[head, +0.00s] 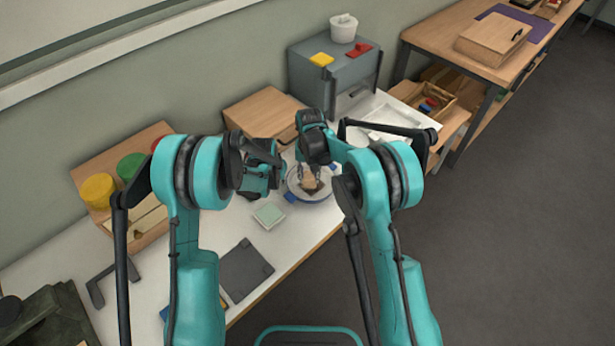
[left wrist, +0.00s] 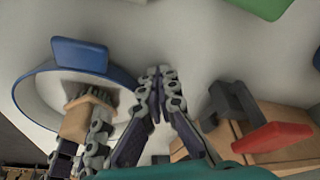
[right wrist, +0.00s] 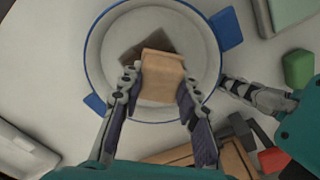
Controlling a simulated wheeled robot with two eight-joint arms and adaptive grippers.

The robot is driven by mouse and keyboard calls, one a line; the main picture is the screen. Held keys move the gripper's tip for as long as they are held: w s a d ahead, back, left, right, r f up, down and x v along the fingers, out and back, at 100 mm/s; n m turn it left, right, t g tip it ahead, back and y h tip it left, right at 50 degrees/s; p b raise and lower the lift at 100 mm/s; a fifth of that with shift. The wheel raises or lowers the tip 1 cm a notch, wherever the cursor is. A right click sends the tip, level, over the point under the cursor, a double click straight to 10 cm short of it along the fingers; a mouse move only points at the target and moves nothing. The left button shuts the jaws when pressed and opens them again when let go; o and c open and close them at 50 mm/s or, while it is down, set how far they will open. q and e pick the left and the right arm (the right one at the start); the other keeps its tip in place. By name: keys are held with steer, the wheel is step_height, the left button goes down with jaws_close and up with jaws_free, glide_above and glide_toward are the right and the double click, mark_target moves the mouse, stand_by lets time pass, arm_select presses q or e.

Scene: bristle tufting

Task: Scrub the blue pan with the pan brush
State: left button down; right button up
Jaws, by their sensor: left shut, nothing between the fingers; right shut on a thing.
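The blue pan (right wrist: 91,60) has a pale inside, a blue rim and two blue handles (right wrist: 226,29). It sits on the white table and also shows in the left wrist view (left wrist: 28,93). A dark brown patch (right wrist: 137,48) lies on its floor, partly covered by the brush. The pan brush (right wrist: 162,76) is a wooden block with tan bristles (left wrist: 88,94). My right gripper (right wrist: 158,92) is shut on it, over the pan; bristle contact is unclear. My left gripper (left wrist: 158,85) is shut and empty, just outside the rim.
A pale green block (head: 269,214) and a dark grey mat (head: 246,270) lie on the table. A wooden box (head: 262,110) and a grey cabinet (head: 335,70) stand behind. Yellow (head: 97,190) and green (head: 131,166) round items stand at left. A white tray (head: 385,120) is at right.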

steer(key=shift+w+d+f, duration=0.15)
steer(key=shift+w+d, duration=0.65)
steer(key=shift+d, duration=0.1)
steer(key=shift+s+d, duration=0.15)
steer(key=shift+d, duration=0.1)
arm_select(q)
steer(key=shift+d, duration=0.1)
arm_select(e)
steer(key=shift+s+a, duration=0.8)
steer(key=shift+s, duration=0.05)
arm_select(q)
steer(key=shift+f, duration=0.1)
arm_select(e)
steer(key=shift+s+a+r, duration=0.2)
steer(key=shift+s+a, duration=0.2)
steer(key=shift+a, duration=0.1)
steer(key=shift+w+d+f, duration=0.1)
steer(key=shift+w+d, duration=1.2)
steer(key=shift+r, duration=3.5)
